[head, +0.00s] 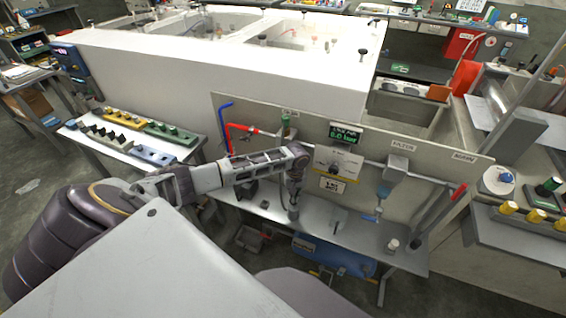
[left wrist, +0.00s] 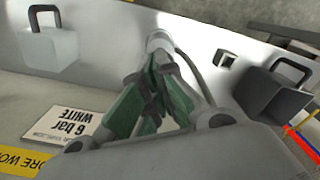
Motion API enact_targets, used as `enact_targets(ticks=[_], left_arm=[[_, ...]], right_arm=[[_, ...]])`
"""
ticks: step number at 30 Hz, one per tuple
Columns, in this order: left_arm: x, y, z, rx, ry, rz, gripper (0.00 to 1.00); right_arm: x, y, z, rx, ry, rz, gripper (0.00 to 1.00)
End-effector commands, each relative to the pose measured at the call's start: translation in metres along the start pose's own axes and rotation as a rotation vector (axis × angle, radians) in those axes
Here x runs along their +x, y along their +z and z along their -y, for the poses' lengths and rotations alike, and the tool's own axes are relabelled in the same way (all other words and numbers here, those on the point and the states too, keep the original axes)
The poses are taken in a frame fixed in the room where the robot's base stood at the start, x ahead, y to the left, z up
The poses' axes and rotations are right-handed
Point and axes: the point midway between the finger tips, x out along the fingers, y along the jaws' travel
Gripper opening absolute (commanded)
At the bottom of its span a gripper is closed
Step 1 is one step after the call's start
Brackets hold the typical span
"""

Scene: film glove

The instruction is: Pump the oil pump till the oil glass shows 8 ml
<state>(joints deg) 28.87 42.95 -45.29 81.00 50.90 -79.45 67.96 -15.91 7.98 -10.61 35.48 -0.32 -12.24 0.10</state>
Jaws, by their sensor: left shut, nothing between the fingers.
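My left gripper (head: 294,196) points down over the metal bench in front of the upright panel. Its green-padded fingers (left wrist: 150,100) are shut with nothing between them in the left wrist view. A small pale round-topped post (left wrist: 159,40) stands by the fingertips; I cannot tell whether they touch it. In the head view a short grey cylinder (head: 293,214) shows just below the gripper. I cannot tell if this is the oil pump. The oil glass and its level cannot be made out. My right gripper is not in view.
The panel (head: 470,165) carries a green 6.0 bar display (head: 345,133), a blue-bottomed filter unit (head: 390,180) and a red-ended bar (head: 458,192). Two handled grey blocks, one light (left wrist: 50,50) and one dark (left wrist: 272,95), flank the fingers. A small white cup (head: 393,244) stands at the bench's right.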

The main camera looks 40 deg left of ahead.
Motion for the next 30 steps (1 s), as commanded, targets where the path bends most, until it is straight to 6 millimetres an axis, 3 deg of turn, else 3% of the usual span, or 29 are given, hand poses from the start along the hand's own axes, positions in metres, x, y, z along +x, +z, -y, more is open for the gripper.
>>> enact_targets(ticks=[30], left_arm=[[0.022,0.000,0.000,0.000,0.000,0.001,0.00]], right_arm=[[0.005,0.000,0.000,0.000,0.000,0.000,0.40]])
